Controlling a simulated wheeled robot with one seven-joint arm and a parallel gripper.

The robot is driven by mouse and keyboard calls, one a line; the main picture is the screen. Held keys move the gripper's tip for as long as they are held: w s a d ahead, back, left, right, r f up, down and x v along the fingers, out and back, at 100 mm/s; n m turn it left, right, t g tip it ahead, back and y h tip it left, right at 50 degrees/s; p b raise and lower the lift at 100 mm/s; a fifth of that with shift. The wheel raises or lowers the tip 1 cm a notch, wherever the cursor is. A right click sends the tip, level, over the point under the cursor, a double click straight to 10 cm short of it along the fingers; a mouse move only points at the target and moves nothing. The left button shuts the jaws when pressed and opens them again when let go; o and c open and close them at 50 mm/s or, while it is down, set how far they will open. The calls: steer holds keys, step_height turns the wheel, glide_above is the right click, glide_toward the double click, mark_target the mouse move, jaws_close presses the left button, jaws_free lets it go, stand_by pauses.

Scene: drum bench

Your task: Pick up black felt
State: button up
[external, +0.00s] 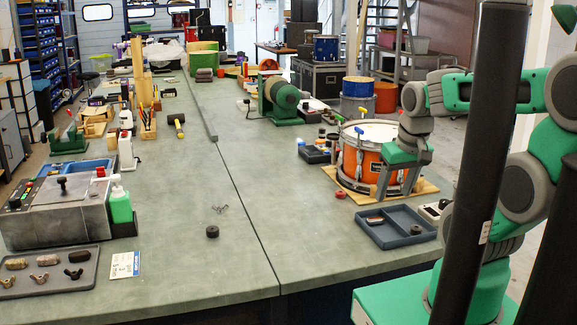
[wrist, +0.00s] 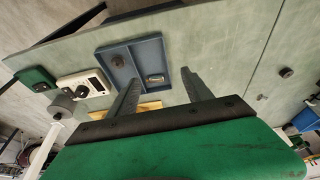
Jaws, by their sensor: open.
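A short black round piece, which looks like the black felt (external: 212,231), lies flat on the bare green bench near the front in the external view. A dark round piece on the bench in the wrist view (wrist: 286,72), right of my fingers, appears to be the same one. My gripper (external: 398,187) is open, pointing down in front of the orange drum, to the right of the black piece and well apart from it. In the wrist view, my two fingers (wrist: 160,78) are spread with nothing gripped between them.
A blue-grey divided tray (external: 404,239) with small parts lies below my gripper. The orange drum (external: 352,160) stands on a wooden board close to my arm. A red disc (external: 340,194) and a wing nut (external: 219,209) lie on the bench. The front middle is mostly clear.

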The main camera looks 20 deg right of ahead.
steer(key=m+g+y+b, duration=0.2)
steer(key=m+y+b, duration=0.2)
steer(key=m+y, duration=0.85)
glide_toward(213, 228)
steer(key=d, duration=0.1)
steer(key=d+m+h, duration=0.1)
steer(key=w+d+r+m+h, duration=0.1)
steer(key=shift+d+r, duration=0.1)
steer(key=shift+d, duration=0.1)
steer(key=a+m, duration=0.1)
steer(key=a+f+m+g+y, duration=0.1)
steer(key=a, duration=0.1)
steer(key=a+f+m+y, duration=0.1)
steer(key=shift+a+m, duration=0.25)
steer(key=shift+m, duration=0.1)
steer(key=p+x, duration=0.1)
steer(key=x, duration=0.6)
steer(key=shift+s+a, duration=0.15)
steer(key=shift+a, duration=0.1)
steer(key=shift+d+r, duration=0.1)
steer(key=shift+c, duration=0.4)
jaws_close()
